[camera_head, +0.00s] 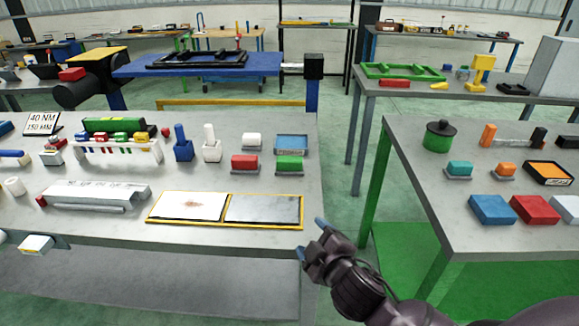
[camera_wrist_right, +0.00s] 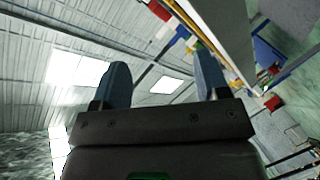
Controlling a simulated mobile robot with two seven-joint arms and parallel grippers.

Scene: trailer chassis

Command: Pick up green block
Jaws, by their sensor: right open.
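The green block (camera_head: 290,163) sits on a small grey base on the left table, at its right side. It is next to a red block (camera_head: 245,162) and in front of a blue tray (camera_head: 292,142). My right gripper (camera_head: 311,239) is open and empty at the table's front right corner, well in front of the green block and apart from it. In the right wrist view the two blue fingertips (camera_wrist_right: 163,88) are spread with nothing between them. My left gripper is not in view.
A yellow-framed panel (camera_head: 225,209) lies on the left table (camera_head: 290,236) between my right gripper and the green block. A blue block (camera_head: 183,145) and a white block (camera_head: 211,146) stand further left. A right table (camera_head: 460,233) holds several coloured blocks. Open floor lies between the tables.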

